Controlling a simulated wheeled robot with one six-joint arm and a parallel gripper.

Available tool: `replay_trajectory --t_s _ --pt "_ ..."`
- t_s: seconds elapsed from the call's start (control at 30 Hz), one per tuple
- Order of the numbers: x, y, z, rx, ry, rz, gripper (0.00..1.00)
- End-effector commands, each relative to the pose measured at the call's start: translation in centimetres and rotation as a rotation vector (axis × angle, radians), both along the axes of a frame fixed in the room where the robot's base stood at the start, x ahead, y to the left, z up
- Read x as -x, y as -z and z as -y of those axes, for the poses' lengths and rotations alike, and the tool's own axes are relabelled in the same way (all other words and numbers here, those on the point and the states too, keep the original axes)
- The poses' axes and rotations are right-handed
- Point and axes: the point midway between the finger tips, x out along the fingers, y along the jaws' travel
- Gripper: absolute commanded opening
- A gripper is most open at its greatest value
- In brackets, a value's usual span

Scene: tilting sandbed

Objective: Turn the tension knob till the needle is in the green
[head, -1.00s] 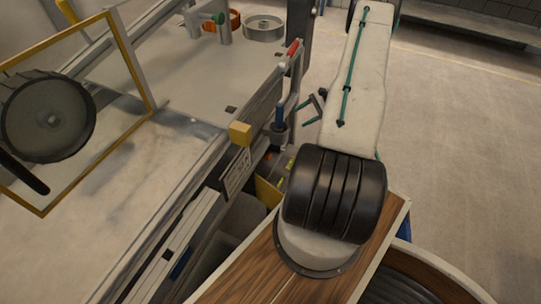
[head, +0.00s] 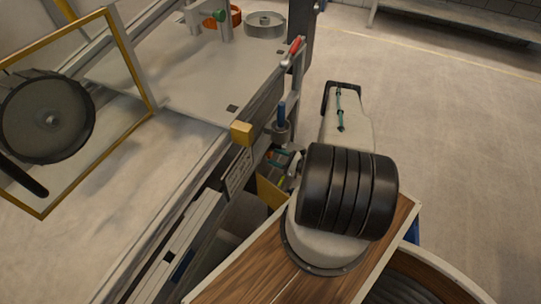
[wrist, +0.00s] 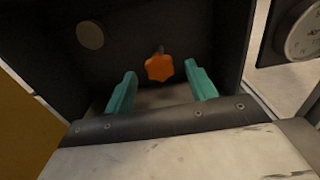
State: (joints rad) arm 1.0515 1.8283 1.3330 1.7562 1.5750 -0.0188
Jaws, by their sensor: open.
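An orange lobed knob (wrist: 159,67), likely the tension knob, stands against a dark panel in the wrist view. My gripper (wrist: 161,72) is open, with its two teal fingers to the left and right of the knob. The knob appears beyond the gap between the fingertips; I cannot tell whether they reach around it. A white round gauge (wrist: 304,34) is cut off at the right edge. Its needle and any green band are too small to make out. In the head view my gripper and the knob are hidden.
A yellow surface (wrist: 25,120) is close on the left. In the head view, a yellow-framed panel (head: 128,60) stands at left, and a red-handled lever (head: 293,50) rises near the bench edge. Floor at right is clear.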

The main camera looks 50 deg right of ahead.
Motion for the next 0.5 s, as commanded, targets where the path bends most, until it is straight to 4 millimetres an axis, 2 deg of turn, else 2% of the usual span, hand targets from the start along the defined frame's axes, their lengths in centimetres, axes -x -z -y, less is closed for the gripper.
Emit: replay_trajectory --t_s 0.2,0.5 --pt "-2.8 0.0 -1.0 0.001 -0.003 -0.001 0.56" --pt "-3.5 0.0 -1.2 0.0 -0.001 -0.001 0.56"
